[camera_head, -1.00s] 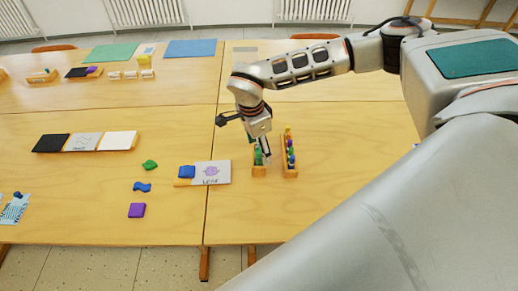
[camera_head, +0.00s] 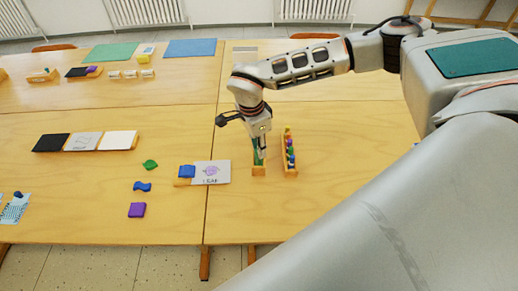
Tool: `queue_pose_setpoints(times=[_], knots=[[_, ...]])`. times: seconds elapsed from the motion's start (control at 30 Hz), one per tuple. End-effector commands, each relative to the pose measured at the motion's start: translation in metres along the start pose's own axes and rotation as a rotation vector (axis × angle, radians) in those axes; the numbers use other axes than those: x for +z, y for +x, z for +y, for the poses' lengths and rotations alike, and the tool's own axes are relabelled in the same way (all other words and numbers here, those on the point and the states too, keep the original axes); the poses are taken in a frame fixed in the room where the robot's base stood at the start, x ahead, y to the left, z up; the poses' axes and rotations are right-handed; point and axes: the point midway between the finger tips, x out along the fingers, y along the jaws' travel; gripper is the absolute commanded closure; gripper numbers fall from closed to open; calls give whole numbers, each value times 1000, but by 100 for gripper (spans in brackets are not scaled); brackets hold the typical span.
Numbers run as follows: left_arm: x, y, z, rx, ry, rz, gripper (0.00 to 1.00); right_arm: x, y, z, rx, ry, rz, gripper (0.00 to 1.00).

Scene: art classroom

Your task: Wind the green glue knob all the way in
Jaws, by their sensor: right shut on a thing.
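My left gripper is not in view.
A second narrow wooden rack (camera_head: 290,168) with several coloured pieces stands close to the right. A "LEAF" card (camera_head: 211,176) with a blue block (camera_head: 187,171) lies to the left. Loose green, blue and purple shapes lie farther left. The table front is clear.

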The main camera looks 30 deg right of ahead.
Motion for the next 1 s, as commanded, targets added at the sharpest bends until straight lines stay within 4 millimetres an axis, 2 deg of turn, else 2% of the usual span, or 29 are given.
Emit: queue_pose_setpoints(times=[0.23, 0.6, 0.8, 1.0], knots=[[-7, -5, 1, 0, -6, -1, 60, 0, -2, 0, -11, -94, 0, 91], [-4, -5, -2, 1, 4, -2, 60, 0, 0, 0, -82, -671, 1, 91], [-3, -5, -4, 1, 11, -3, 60, 0, 0, 0, -112, -919, 0, 91], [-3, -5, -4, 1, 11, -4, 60, 0, 0, 0, -118, -980, 0, 91]])
